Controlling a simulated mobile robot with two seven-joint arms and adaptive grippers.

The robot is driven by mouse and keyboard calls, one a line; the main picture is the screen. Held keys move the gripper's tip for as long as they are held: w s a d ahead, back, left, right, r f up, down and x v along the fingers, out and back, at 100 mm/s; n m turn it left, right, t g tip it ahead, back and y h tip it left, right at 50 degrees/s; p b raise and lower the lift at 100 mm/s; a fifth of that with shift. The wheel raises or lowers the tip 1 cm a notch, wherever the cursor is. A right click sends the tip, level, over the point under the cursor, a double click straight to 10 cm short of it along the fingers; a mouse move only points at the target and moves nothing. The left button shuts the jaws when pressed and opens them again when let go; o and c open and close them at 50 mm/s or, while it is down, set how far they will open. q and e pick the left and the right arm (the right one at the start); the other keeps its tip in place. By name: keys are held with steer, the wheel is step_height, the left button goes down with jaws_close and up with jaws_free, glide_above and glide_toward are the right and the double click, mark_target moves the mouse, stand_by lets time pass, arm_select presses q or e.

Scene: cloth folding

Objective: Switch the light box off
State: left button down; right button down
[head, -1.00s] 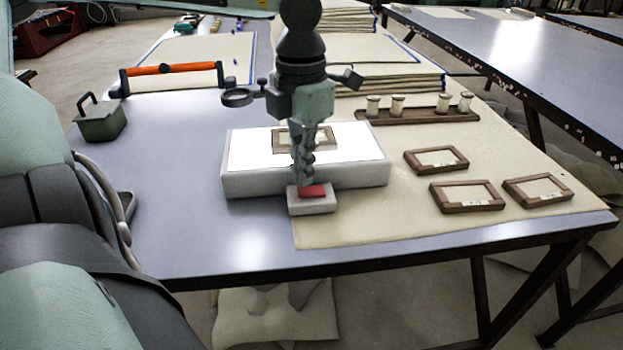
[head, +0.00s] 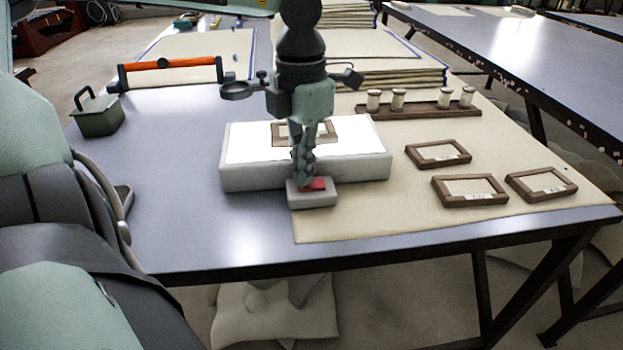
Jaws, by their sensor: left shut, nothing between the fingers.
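The light box (head: 251,178) is a pale block with a bright white lit top, in the middle of the table. A small grey switch box (head: 313,200) with a red rocker (head: 317,184) sits against its front side. A brown frame (head: 328,131) lies on the lit top, partly hidden by my gripper. My left gripper (head: 303,182) points down, shut and empty, with its fingertips at the left part of the red rocker. I cannot tell whether they touch or press it. My right gripper is not in view.
Several brown frames (head: 470,190) lie on the cream cloth at the right. A wooden rack (head: 423,110) with small jars stands behind them. A green handled box (head: 97,118) and an orange-handled tool (head: 170,65) are at the left. The table front left is clear.

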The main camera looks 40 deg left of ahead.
arm_select(q)
steer(key=shift+f, duration=0.25)
steer(key=shift+r, duration=0.75)
steer(key=shift+r+p, duration=1.6)
steer(key=shift+r, duration=1.2)
